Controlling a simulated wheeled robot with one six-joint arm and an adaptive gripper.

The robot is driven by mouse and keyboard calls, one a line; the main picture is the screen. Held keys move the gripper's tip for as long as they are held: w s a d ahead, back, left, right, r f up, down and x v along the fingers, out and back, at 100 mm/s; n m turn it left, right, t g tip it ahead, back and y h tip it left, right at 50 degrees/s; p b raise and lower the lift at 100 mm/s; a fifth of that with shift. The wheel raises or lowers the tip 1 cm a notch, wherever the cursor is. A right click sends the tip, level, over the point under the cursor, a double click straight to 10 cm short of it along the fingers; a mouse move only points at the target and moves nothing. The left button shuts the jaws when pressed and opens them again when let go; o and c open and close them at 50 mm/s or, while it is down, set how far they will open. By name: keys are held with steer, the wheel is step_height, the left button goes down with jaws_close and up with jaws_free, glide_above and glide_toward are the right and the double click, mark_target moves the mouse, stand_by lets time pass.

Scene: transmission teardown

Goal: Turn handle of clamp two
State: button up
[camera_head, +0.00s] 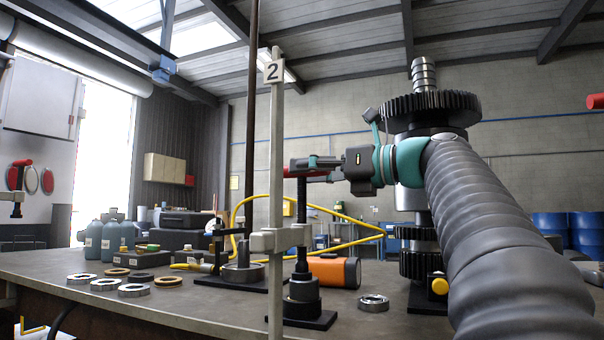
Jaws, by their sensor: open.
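A pale upright post (277,140) with a white "2" label (273,72) stands at the front of the bench. Just right of it is a dark vertical clamp screw (301,225) on a dark base. A red handle (312,176) shows at the top of the screw, partly hidden by my gripper (300,163). My gripper reaches in from the right with its fingers pointing left, at the height of the handle. It is open, with its fingers at the handle; I cannot tell whether they touch it.
A tall geared shaft (430,110) stands close behind my arm. An orange cylinder (334,271), a loose ring (373,303) and several bearing rings (134,290) lie on the bench (190,305). Grey bottles (110,240) stand at the left. Another red-handled clamp (20,175) is at the far left.

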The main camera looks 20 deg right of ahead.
steer(key=shift+x, duration=0.85)
jaws_close()
steer(key=shift+d+r+n+g+y+p, duration=0.1)
steer(key=shift+r+n+g+y+p, duration=0.2)
steer(key=shift+p, duration=0.5)
